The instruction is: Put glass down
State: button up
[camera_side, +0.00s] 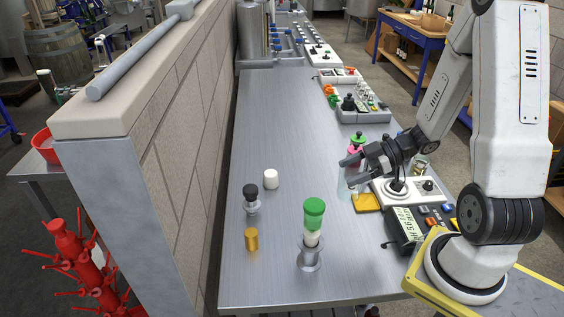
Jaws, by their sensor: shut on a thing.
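My gripper (351,171) reaches in from the right over the steel bench, with its fingers pointing left. It is shut on a clear glass (345,189), which is faint against the grey bench top. The glass looks upright. Its base is close to the bench surface, but I cannot tell whether it touches. A yellow square pad (367,203) lies just right of the glass, in front of my gripper.
A green-capped item on a metal stand (310,256), a gold cylinder (251,240), a black-topped piece (250,193) and a white cylinder (271,179) stand left. Right are a white device (428,187) and a display unit (404,229). The bench's (285,115) far-left stretch is clear.

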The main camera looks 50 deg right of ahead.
jog(key=w+d+m+t+h, duration=0.3)
jog(key=w+d+m+h, duration=0.5)
jog(key=d+m+h, duration=0.3)
jog(key=shift+d+r+t, duration=0.15)
jog(key=shift+d+t, duration=0.1)
jog(key=shift+t, duration=0.15)
jog(key=w+d+f, duration=0.5)
jog(key=w+f, duration=0.4)
jog(key=w, duration=0.3)
jog(key=shift+d+f, duration=0.2)
jog(key=shift+d, duration=0.15)
jog(key=shift+w+f, duration=0.1)
jog(key=shift+w, duration=0.05)
